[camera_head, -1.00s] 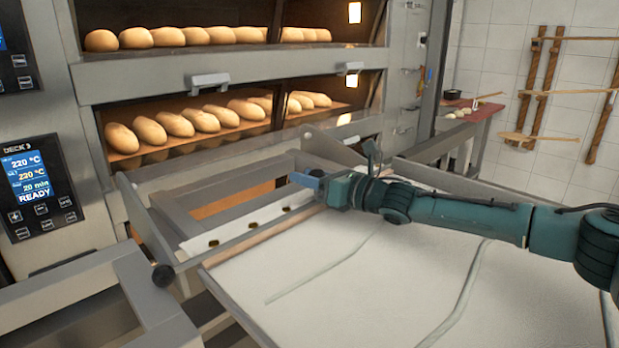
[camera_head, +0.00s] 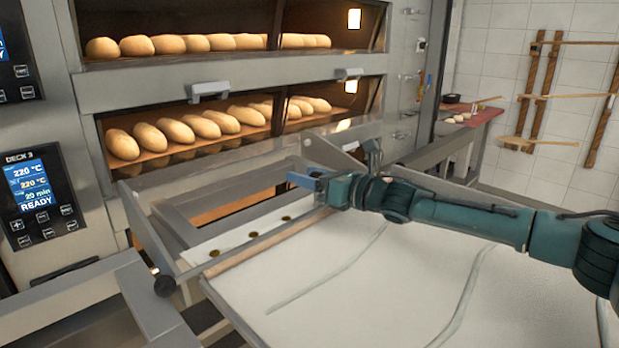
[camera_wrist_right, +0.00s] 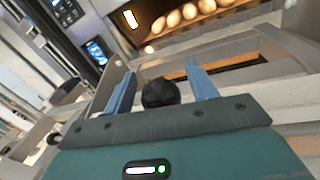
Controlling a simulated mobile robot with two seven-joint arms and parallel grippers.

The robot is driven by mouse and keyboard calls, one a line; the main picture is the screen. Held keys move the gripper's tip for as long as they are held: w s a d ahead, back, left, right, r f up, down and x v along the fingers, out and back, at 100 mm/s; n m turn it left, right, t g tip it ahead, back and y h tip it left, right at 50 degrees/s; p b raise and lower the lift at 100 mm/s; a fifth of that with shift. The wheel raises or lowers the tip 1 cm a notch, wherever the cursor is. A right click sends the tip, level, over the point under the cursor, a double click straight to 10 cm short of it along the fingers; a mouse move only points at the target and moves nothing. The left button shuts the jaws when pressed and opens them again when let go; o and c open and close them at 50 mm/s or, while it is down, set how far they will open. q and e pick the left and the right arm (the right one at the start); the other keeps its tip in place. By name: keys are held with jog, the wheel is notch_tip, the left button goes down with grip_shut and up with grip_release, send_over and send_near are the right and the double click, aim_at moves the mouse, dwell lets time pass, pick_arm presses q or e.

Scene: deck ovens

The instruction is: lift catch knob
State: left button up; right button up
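My right gripper (camera_head: 305,180) reaches in from the right over the far edge of the pale canvas board. In the right wrist view its two blue fingers (camera_wrist_right: 160,88) stand apart. A round black knob (camera_wrist_right: 160,93) shows between them, with a gap visible on each side. I cannot tell how deep the knob sits between the fingers. In the head view this knob is not clearly seen. Another black knob (camera_head: 165,285) is at the near left end of the metal side arm. My left gripper is not in view.
The canvas board (camera_head: 330,270) fills the space below my right arm. Behind it is the deck oven (camera_head: 225,85) with loaves (camera_head: 180,130) on its decks. A control panel (camera_head: 40,195) is at left. A red-topped table (camera_head: 470,122) stands at the back right.

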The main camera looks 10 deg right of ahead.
jog(key=shift+s+d+f, duration=0.15)
jog(key=shift+s+d, duration=0.2)
jog(key=shift+d, duration=0.05)
jog(key=b+v, duration=0.1)
jog(key=v, duration=1.1)
jog(key=shift+s, duration=0.1)
